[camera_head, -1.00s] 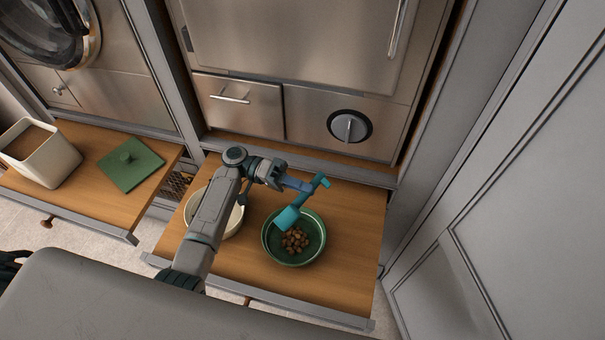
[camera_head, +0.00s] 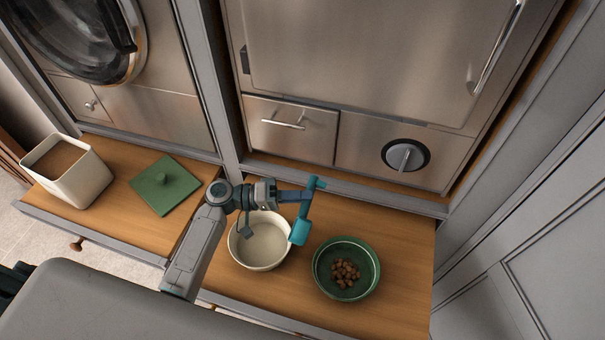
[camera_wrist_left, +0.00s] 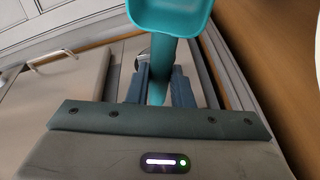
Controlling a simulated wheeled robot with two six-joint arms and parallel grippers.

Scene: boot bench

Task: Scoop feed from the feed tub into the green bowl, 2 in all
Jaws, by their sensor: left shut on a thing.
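My left gripper (camera_head: 293,196) is shut on a teal scoop (camera_head: 302,226) and holds it above the right-hand pull-out shelf, by the right rim of the cream bowl. In the left wrist view the scoop (camera_wrist_left: 165,18) stands between the jaws (camera_wrist_left: 158,88), and the visible part of its inside looks empty. The green bowl (camera_head: 320,277) stands on the shelf to the right, with a small heap of brown feed (camera_head: 345,271) in it. The feed tub (camera_head: 88,183), cream and open with brown feed inside, stands on the left shelf. My right gripper is not in view.
A cream bowl (camera_head: 235,252) stands left of the green bowl, partly under my left arm. A green lid (camera_head: 150,197) lies flat on the left shelf beside the tub. A grey divider (camera_head: 200,70) and steel cabinet fronts rise behind the shelves.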

